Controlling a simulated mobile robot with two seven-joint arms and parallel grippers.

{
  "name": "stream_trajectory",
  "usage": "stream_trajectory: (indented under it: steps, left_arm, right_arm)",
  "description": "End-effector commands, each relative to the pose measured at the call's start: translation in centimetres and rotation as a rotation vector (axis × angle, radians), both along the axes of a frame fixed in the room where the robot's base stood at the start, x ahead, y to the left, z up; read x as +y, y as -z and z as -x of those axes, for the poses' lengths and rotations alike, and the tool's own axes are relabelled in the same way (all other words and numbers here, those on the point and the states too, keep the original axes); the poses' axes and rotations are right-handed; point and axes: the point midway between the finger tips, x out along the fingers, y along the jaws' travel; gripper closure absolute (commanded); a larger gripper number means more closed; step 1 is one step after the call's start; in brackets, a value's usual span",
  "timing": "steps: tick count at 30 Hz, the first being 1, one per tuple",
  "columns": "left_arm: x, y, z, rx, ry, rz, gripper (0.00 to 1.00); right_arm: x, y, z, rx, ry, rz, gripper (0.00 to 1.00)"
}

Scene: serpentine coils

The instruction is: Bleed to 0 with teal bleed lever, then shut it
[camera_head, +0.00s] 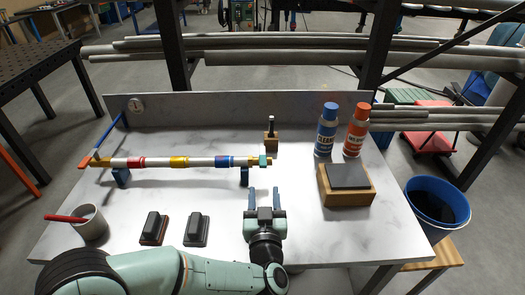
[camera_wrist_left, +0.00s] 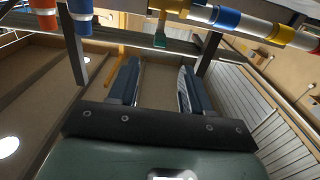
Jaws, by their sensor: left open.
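A pale pipe (camera_head: 205,162) with red, yellow and blue bands runs across the table, held on blue supports. The small teal bleed lever (camera_head: 263,160) is at its right end beside a yellow fitting. In the left wrist view the teal lever (camera_wrist_left: 160,40) hangs below the pipe, beyond the fingertips. A round gauge (camera_head: 136,104) is at the back left; its reading is too small to tell. My left gripper (camera_head: 264,192) is open and empty, in front of the lever and apart from it. My right gripper is not in view.
A wooden block with a dark upright piece (camera_head: 271,140) stands behind the lever. Blue (camera_head: 326,130) and orange (camera_head: 356,130) cans and a wooden box (camera_head: 346,186) are right. A cup (camera_head: 90,223) and two dark blocks (camera_head: 197,230) are front left. The table is clear around my gripper.

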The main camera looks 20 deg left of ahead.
Motion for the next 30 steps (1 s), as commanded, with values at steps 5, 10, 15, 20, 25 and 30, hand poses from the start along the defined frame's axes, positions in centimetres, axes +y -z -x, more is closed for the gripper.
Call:
stream_trajectory:
  steps: [5,10,15,20,25,30]
  left_arm:
    - [0.7,0.0,-1.9,0.001,-0.005,0.0,0.51]
    - [1.6,0.0,-5.3,0.001,-0.005,-0.001,0.51]
    - [2.6,0.1,-8.7,0.001,-0.004,0.0,0.51]
    - [3.3,0.0,-11.1,0.0,-0.003,0.0,0.51]
    - [3.6,0.1,-12.5,0.0,-0.001,-0.001,0.51]
    - [3.7,0.1,-12.8,0.002,0.0,-0.002,0.51]
  right_arm:
    - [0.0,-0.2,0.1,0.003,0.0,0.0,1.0]
    - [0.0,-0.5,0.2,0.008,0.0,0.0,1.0]
    - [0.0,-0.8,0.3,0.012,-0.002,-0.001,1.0]
    - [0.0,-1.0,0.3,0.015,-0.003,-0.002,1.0]
    - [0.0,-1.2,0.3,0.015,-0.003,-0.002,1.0]
    - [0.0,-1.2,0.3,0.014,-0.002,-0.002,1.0]
